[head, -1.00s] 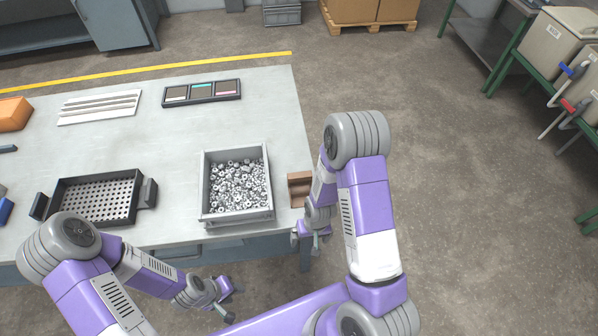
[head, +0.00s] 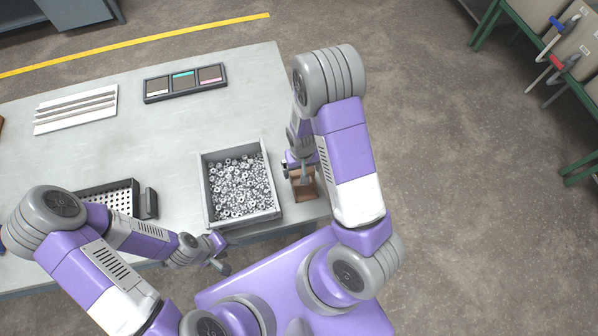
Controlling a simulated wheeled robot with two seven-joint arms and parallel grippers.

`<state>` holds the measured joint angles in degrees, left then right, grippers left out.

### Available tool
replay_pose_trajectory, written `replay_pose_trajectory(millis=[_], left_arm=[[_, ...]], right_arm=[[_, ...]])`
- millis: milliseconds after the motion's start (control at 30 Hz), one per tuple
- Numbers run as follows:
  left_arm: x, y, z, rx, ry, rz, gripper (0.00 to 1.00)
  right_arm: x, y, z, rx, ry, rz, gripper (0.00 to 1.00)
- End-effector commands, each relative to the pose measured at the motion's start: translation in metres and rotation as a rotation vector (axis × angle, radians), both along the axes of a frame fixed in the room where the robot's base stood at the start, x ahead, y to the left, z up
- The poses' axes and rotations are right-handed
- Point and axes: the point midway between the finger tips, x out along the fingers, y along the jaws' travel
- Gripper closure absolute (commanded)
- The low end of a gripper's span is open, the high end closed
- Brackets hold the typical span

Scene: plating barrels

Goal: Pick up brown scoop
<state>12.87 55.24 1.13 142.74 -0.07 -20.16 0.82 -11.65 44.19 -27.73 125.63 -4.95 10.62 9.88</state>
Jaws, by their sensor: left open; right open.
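The brown scoop (head: 306,188) lies at the right edge of the table, just right of the grey bin of metal parts. My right gripper (head: 296,172) is over the scoop's far end, with its fingers open. The arm partly hides the scoop, and I cannot tell whether the fingers touch it. My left gripper (head: 222,257) is open and empty, in front of the table's near edge and below the bin.
The grey bin (head: 206,190) full of small metal parts stands close left of the scoop. A black perforated tray (head: 135,196) is further left, partly behind my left arm. A three-section dark tray (head: 155,98) and a white ribbed plate (head: 45,128) lie farther back.

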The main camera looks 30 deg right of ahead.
Motion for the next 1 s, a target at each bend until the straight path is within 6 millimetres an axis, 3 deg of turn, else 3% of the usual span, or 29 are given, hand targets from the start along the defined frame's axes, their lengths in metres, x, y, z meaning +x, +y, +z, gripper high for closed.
replay_pose_trajectory(millis=[100,367,700,1000], left_arm=[[0.000,0.000,-0.012,0.000,0.000,0.000,0.57],[0.000,0.000,-0.023,0.000,0.000,0.000,0.57],[0.000,0.000,-0.055,0.000,0.000,0.000,0.57],[0.000,0.000,-0.055,0.000,0.000,0.000,0.57]], right_arm=[[0.000,0.000,-0.015,0.000,0.001,0.000,0.00],[0.001,-0.001,-0.029,0.000,0.001,0.000,0.00],[0.003,-0.004,-0.070,0.000,0.001,0.000,0.00],[0.003,-0.004,-0.070,0.000,0.000,0.000,0.02]])
